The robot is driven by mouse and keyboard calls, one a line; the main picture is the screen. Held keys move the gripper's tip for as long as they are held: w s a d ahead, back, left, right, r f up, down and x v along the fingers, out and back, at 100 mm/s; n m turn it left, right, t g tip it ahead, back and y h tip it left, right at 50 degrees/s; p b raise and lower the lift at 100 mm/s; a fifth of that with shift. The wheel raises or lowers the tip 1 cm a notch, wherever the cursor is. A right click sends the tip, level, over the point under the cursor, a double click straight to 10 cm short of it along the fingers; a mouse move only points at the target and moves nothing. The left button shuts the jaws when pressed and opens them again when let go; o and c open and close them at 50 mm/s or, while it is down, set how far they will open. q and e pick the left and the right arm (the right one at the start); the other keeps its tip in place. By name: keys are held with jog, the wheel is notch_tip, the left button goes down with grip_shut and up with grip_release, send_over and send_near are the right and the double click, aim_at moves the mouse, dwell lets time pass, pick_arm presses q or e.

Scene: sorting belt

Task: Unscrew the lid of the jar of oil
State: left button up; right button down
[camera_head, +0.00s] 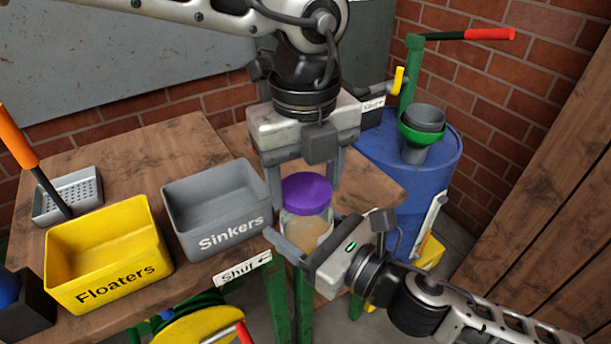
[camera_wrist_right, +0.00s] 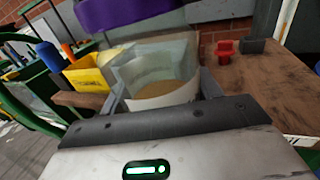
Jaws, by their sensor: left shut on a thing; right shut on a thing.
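The jar of oil (camera_head: 307,228) is clear, with tan contents, and is held roughly upright near the table's front edge. Its purple lid (camera_head: 307,192) is at its top. My left gripper (camera_head: 306,186) comes down from above and is shut on the lid, one finger on each side. My right gripper (camera_head: 304,234) comes from the lower right and is shut on the jar body. In the right wrist view the jar (camera_wrist_right: 160,85) sits between my fingers, with the lid (camera_wrist_right: 125,12) above it.
A grey Sinkers bin (camera_head: 217,208) stands just left of the jar, and a yellow Floaters bin (camera_head: 108,250) farther left. A grated grey tray (camera_head: 75,192) is behind that. A blue barrel (camera_head: 440,160) with a green pump stands at the right. Brick walls close the back.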

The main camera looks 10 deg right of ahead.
pick_arm(q)
jog(key=shift+r, duration=1.05)
